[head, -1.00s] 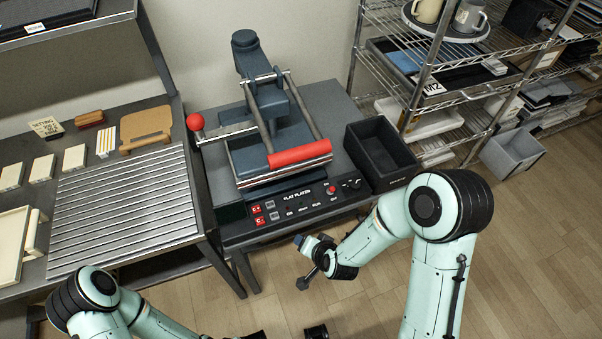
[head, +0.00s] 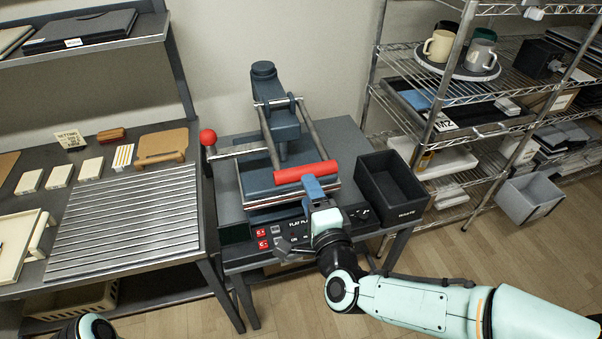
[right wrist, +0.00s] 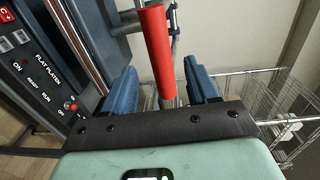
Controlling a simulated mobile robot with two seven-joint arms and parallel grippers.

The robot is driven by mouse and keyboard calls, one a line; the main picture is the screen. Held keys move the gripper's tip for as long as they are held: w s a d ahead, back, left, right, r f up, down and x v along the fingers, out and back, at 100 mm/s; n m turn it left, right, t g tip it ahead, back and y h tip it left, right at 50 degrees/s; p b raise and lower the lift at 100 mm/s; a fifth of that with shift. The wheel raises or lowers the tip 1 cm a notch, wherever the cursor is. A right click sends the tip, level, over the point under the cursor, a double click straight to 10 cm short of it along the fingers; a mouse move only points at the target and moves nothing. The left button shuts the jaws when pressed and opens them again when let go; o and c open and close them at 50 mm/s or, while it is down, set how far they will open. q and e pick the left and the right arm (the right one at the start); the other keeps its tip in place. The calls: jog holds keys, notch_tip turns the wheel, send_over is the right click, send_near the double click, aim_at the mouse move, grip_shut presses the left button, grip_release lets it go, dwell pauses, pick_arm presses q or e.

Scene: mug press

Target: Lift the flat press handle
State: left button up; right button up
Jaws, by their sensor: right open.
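The flat press (head: 262,185) stands on a dark table against the wall. Its handle is a red grip bar (head: 307,172) across the front, joined to metal side arms. My right gripper (head: 313,182) is at the right part of the red bar. In the right wrist view, the red bar (right wrist: 157,55) runs between the two blue fingers (right wrist: 163,88), with a gap on both sides. The right gripper is open. Only a piece of my left arm shows at the bottom left of the head view; its gripper is out of view.
A black open bin (head: 390,190) sits right of the press. A red ball knob (head: 208,137) sticks out at the press's left. A wire shelf (head: 455,125) with mugs stands at right. A ribbed metal panel (head: 130,220) lies on the left bench.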

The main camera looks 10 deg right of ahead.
aim_at(301, 173)
jog(key=w, duration=0.7)
jog(key=shift+w+a+f, duration=0.1)
jog(key=shift+w+f, duration=0.1)
jog(key=shift+f, duration=0.05)
jog(key=shift+p, duration=0.3)
grip_shut()
